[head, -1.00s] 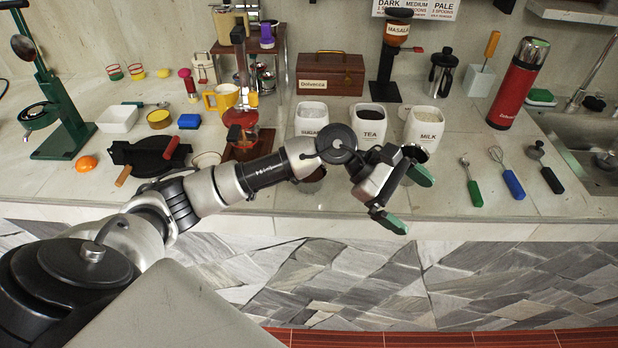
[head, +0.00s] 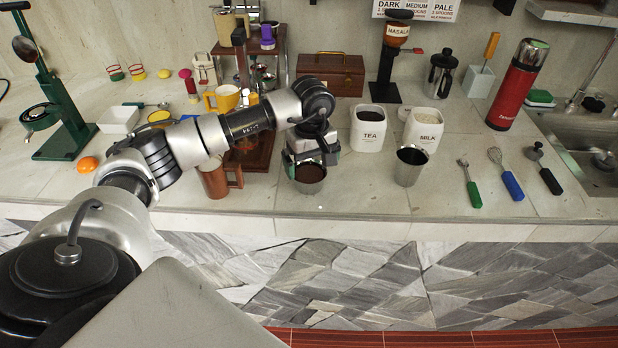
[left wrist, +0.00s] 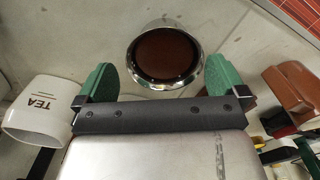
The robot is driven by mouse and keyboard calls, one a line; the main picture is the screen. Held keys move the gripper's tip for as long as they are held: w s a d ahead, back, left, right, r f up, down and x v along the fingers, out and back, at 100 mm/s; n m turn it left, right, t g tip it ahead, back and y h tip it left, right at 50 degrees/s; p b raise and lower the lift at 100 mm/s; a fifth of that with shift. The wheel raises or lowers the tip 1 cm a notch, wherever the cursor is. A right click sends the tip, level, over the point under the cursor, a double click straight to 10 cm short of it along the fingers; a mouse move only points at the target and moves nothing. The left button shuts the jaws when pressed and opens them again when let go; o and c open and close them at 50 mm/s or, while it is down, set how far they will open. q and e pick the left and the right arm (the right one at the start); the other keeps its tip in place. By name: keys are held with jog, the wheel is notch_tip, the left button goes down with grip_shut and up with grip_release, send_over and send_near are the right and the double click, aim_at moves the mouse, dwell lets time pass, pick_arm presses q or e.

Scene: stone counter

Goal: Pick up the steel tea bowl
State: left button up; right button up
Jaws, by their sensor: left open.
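A steel tea bowl (head: 309,176) with dark brown contents stands near the counter's front edge, left of centre in the head view. It also shows at the top middle of the left wrist view (left wrist: 147,82). My left gripper (head: 311,158) is just behind and above it, pointing down. In the left wrist view its green fingers are spread wide, one on each side of the bowl's rim, with gaps visible. The gripper is open and empty. It partly hides the bowl's back in the head view. My right gripper is not in view.
A second steel cup (head: 411,165) stands to the right. White TEA (head: 368,130) and MILK (head: 423,130) canisters stand behind. A brown mug (head: 217,180) is left of the bowl. Tools with coloured handles (head: 506,175) lie at right. The counter front between bowl and second cup is clear.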

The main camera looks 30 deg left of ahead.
aim_at(309, 178)
pick_arm(q)
jog(key=f, duration=0.2)
jog(key=f+p, duration=0.1)
jog(key=f, duration=0.2)
jog(key=shift+s+a, duration=0.15)
jog(key=shift+a, duration=0.05)
jog(key=c, duration=0.8)
jog(key=shift+r, duration=0.1)
jog(key=shift+c, duration=0.6)
jog(key=shift+r, duration=0.15)
